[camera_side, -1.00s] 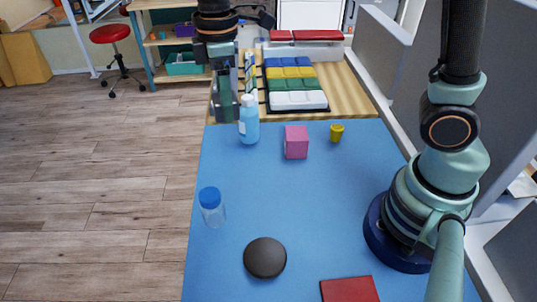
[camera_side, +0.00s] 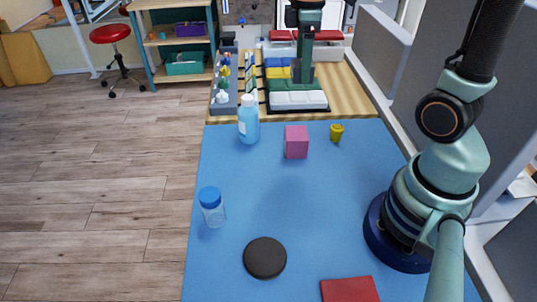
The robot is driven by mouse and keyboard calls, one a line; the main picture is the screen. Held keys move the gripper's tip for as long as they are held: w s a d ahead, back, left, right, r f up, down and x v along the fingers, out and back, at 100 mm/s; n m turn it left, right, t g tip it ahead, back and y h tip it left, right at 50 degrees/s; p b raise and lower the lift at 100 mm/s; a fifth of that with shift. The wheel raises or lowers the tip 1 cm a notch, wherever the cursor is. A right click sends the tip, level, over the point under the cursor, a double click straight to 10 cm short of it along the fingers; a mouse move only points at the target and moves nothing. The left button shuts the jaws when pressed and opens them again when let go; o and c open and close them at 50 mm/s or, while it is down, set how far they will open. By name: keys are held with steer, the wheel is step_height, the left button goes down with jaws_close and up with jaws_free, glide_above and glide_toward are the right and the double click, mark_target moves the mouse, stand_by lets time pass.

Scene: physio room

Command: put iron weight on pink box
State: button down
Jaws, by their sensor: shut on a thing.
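The pink box (camera_side: 296,142) stands on the blue mat, near its far edge. My gripper (camera_side: 303,76) is raised beyond the pink box in the picture, in front of the coloured trays. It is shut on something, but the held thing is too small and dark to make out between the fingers. I cannot clearly identify an iron weight. A dark round flat disc (camera_side: 265,258) lies near the front of the mat, apart from the gripper. Nothing is visible on top of the pink box.
A blue bottle (camera_side: 248,122) stands left of the box and a small yellow cup-like piece (camera_side: 336,132) right of it. A clear blue-capped jar (camera_side: 211,208) and a red flat block (camera_side: 349,289) are on the mat (camera_side: 310,205). Coloured trays (camera_side: 298,101) lie behind. The mat's middle is free.

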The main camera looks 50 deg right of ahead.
mark_target(297, 133)
step_height(297, 133, down, 15)
steer(key=shift+r, duration=0.1)
stand_by(0.3)
steer(key=shift+c, duration=1)
jaws_free()
step_height(297, 133, up, 11)
steer(key=shift+r, duration=0.1)
steer(key=shift+a+r, duration=0.15)
steer(key=shift+r, duration=0.4)
steer(key=s+a+r+m+t, duration=0.4)
steer(key=a+r+m+t, duration=0.1)
steer(key=m, duration=0.4)
steer(key=shift+s+r+t, duration=0.15)
steer(key=shift+r+t, duration=0.15)
